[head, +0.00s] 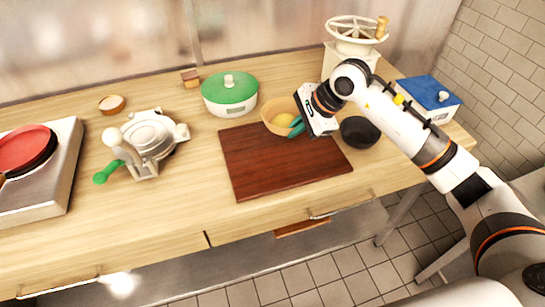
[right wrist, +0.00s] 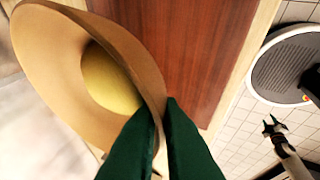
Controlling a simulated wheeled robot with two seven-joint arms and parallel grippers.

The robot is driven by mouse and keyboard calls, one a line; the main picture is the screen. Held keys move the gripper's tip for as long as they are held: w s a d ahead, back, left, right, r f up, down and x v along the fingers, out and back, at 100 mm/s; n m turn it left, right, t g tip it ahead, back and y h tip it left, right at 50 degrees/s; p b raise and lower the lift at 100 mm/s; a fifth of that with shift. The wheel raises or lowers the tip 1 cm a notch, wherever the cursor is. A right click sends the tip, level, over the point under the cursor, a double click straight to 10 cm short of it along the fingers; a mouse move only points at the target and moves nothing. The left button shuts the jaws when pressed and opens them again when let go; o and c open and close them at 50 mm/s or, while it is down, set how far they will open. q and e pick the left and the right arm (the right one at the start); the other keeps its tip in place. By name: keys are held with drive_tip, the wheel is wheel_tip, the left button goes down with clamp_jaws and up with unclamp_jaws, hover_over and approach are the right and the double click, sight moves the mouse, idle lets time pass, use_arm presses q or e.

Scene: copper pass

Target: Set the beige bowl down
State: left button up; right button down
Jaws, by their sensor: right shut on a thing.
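The beige bowl (head: 269,121) is at the back edge of the dark red-brown cutting board, with a round yellow thing (head: 284,120) inside. My right gripper (head: 297,127) is shut on the bowl's near right rim. In the right wrist view the green fingers (right wrist: 163,118) pinch the wall of the bowl (right wrist: 45,60), and the yellow thing (right wrist: 108,80) shows inside. I cannot tell whether the bowl touches the surface below. My left gripper is outside the head view; a small green-fingered gripper (right wrist: 271,126) in the right wrist view looks like it, with fingers apart.
The cutting board (head: 262,170) is bare in front of the bowl. A green-lidded pot (head: 230,95) stands behind left, a black bowl (head: 359,132) to the right. A waffle-iron-like press (head: 150,135), a burner with red pan (head: 25,148), a wheeled machine (head: 355,38) and a blue-topped box (head: 428,95) surround it.

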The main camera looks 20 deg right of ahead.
wheel_tip(320, 180, down, 6)
drive_tip(key=shift+w+d+r+p, duration=0.1)
drive_tip(key=shift+p, duration=0.7)
wheel_tip(320, 180, down, 4)
drive_tip(key=shift+f+p, duration=0.1)
drive_tip(key=shift+p, duration=0.5)
use_arm(q)
wheel_tip(320, 180, up, 3)
drive_tip(key=shift+w+d+f, duration=0.1)
drive_tip(key=shift+d, duration=0.05)
use_arm(e)
drive_tip(key=shift+f, duration=0.1)
drive_tip(key=shift+f+b, duration=0.1)
drive_tip(key=shift+b, duration=0.2)
drive_tip(key=c, duration=1.6)
unclamp_jaws()
use_arm(q)
drive_tip(key=shift+f, duration=0.1)
